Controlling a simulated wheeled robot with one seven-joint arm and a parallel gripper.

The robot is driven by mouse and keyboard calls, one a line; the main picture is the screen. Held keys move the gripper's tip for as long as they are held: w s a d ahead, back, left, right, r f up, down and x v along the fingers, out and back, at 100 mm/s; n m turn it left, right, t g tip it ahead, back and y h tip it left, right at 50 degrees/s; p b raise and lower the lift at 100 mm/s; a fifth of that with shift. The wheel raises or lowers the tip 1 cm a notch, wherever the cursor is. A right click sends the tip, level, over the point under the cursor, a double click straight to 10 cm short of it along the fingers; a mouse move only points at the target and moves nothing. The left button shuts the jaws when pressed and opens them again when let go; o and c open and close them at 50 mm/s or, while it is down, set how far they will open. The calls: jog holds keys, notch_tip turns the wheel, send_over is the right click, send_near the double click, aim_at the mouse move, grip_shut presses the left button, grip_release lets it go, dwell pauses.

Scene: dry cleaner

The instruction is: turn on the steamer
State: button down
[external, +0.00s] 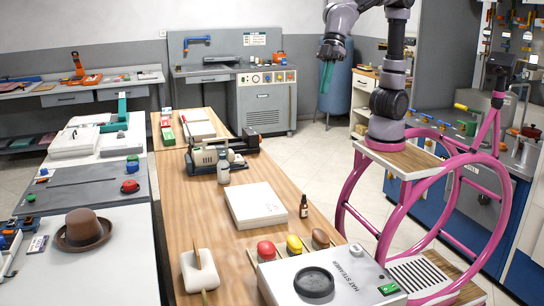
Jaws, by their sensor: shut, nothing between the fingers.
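The hat steamer (345,274) is a white box lettered "HAT STEAMER" at the bottom of the external view, at the near end of the wooden counter. Its top has a black round opening (314,283), a green switch (389,288) near the right edge, and a small pale knob (355,248) at the back. I cannot tell the switch's position. My gripper (325,90), with teal fingers pointing down, is shut and empty. It hangs high in the upper middle, far from the steamer and touching nothing.
Red, yellow and brown rounded tools (293,244) lie just behind the steamer. A small dark bottle (304,206) and a white flat box (255,205) stand farther back on the counter. A brown hat (82,230) sits on the left table.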

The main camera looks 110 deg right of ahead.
jog(key=w+a+f+n+g, duration=0.1)
jog(key=w+a+f+n, duration=0.15)
jog(key=a, duration=0.35)
jog(key=w+a+f+n, duration=0.1)
jog(key=w+a+f, duration=0.15)
jog(key=a, duration=0.35)
jog(key=n+g, duration=0.4)
jog(key=n, duration=0.5)
send_over(395, 285)
jog(key=w+d, duration=0.1)
jog(key=d, duration=0.3)
notch_tip(395, 285, down, 22)
jog(key=shift+a+f, duration=0.2)
jog(key=x, duration=1.2)
jog(key=shift+w+d+f, duration=0.15)
jog(key=shift+d+f, duration=0.2)
jog(key=shift+f, duration=0.7)
